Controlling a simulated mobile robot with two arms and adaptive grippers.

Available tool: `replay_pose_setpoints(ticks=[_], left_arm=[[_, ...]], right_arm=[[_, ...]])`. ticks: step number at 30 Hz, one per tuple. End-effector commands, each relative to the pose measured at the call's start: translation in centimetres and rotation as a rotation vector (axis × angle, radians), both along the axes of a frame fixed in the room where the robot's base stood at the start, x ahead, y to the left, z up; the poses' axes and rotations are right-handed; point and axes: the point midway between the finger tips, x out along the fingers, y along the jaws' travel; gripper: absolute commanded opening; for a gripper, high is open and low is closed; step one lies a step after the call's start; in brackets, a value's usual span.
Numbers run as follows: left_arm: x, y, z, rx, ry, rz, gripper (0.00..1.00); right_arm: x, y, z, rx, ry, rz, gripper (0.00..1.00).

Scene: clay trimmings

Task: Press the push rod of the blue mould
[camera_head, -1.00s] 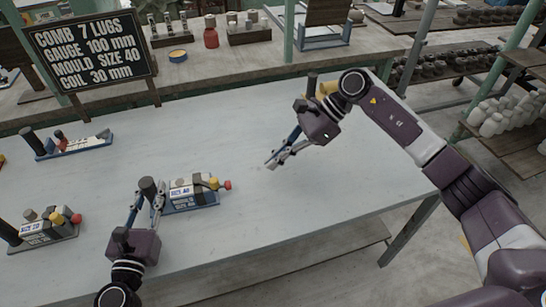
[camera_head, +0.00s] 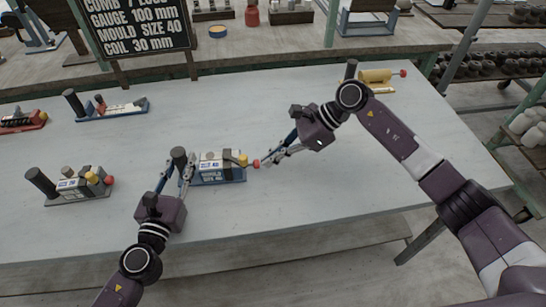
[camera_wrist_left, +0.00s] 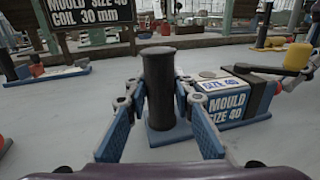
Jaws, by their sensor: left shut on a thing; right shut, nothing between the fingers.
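My left gripper (camera_head: 177,172) is shut on the dark post. In the left wrist view the post (camera_wrist_left: 159,85) stands upright between the fingers, and the label (camera_wrist_left: 228,106) shows to its right. My right gripper (camera_head: 268,161) is shut and empty, with its tips at the right of the red knob. I cannot tell whether they touch it.
A grey mould (camera_head: 75,194) stands at the left. Another blue-based mould (camera_head: 110,108) and a red-based one (camera_head: 20,122) stand further back. A yellow mould (camera_head: 375,76) lies at the back right. A black sign (camera_head: 135,25) stands behind. The table's front middle is clear.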

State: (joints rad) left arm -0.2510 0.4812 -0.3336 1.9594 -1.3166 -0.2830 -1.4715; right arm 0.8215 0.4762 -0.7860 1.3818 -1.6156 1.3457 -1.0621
Motion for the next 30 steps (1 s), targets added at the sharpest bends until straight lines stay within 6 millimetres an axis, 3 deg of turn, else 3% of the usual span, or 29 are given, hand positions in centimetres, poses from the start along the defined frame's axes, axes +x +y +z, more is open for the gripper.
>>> replay_pose_setpoints(ticks=[8, 19, 23, 27, 30], left_arm=[[0.0, 0.0, 0.0, 0.000, -0.001, 0.000, 0.00], [0.0, -0.2, 0.0, -0.001, 0.000, -0.004, 0.00], [0.0, -0.2, 0.0, -0.001, 0.000, -0.004, 0.00], [0.0, -0.1, 0.0, -0.001, 0.000, -0.003, 0.00], [0.0, -0.1, 0.0, -0.001, 0.000, -0.002, 0.00]], right_arm=[[-0.2, 2.8, 0.0, 0.001, 0.000, 0.003, 0.00], [-0.2, 2.8, 0.0, 0.004, 0.002, 0.003, 0.00], [0.0, 1.5, 0.0, 0.001, 0.001, -0.001, 0.00], [0.2, -1.4, -0.1, -0.003, 0.001, -0.005, 0.00], [0.4, -3.1, 1.8, -0.002, -0.005, -0.004, 0.00]])
